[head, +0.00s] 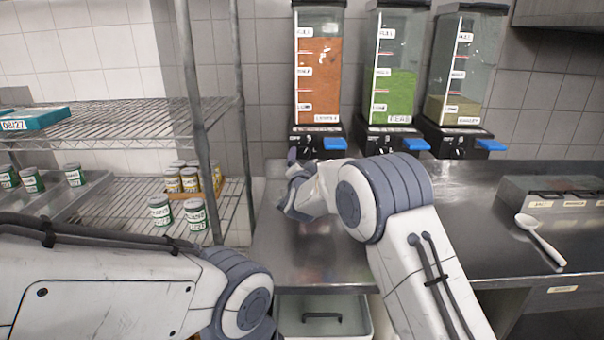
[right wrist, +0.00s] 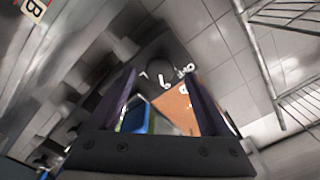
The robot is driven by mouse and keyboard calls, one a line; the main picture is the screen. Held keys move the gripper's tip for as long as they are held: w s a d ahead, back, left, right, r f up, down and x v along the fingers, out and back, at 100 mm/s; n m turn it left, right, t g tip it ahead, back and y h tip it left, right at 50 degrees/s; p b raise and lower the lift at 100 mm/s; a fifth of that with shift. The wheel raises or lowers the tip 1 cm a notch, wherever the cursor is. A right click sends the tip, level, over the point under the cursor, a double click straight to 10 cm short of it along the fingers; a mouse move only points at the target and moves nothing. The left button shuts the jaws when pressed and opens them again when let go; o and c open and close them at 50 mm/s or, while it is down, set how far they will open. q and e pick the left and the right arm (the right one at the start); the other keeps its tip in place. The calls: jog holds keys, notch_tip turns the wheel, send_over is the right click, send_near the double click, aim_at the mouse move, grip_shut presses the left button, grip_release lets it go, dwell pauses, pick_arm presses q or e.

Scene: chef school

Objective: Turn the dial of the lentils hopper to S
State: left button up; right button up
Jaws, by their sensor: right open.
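The lentils hopper (head: 318,75) is the leftmost clear container, filled with orange-red lentils. Its black base (head: 310,131) has a blue lever (head: 335,143). The dial is mostly hidden behind my right gripper in the head view. In the right wrist view, a dark round dial (right wrist: 158,72) with white markings lies between and beyond the fingertips; its setting is unclear. My right gripper (head: 294,166) is open and empty, close in front of the base; contact cannot be judged. It also shows in the right wrist view (right wrist: 160,80). My left gripper is out of view.
The peas hopper (head: 391,85) and another hopper (head: 458,80) stand to the right. A wire shelf (head: 130,130) with several cans is at the left. A white spoon (head: 538,238) lies on the steel counter (head: 460,215), which is clear around the middle.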

jog(key=s+b, duration=0.1)
jog(key=s, duration=0.6)
jog(key=shift+b, duration=0.35)
jog(key=s+d+f+n+g+y, duration=0.1)
jog(key=s+d+f+n+g, duration=0.6)
jog(key=s+d+f, duration=0.4)
jog(key=s+d+f+n+g, duration=0.1)
jog(key=s+d+f+g, duration=0.15)
jog(key=s, duration=0.55)
jog(key=s+d+f+g+h, duration=0.1)
jog(key=s+d+f+g, duration=0.15)
jog(key=s, duration=0.55)
jog(key=s+d+f+n+g, duration=0.1)
jog(key=s+d+f+g, duration=0.15)
jog(key=s, duration=0.45)
jog(key=s+a+r+n+g, duration=0.1)
jog(key=s+a+r+n, duration=0.2)
jog(key=s+a, duration=0.3)
jog(key=s+a+r+n+g+y+p, duration=0.1)
jog(key=s+a+r+n+g, duration=0.1)
jog(key=s+a+r+n, duration=0.2)
jog(key=s+a, duration=0.3)
jog(key=s, duration=0.1)
jog(key=shift+s+a+r, duration=0.15)
jog(key=shift+a+r, duration=0.1)
jog(key=shift+r, duration=0.05)
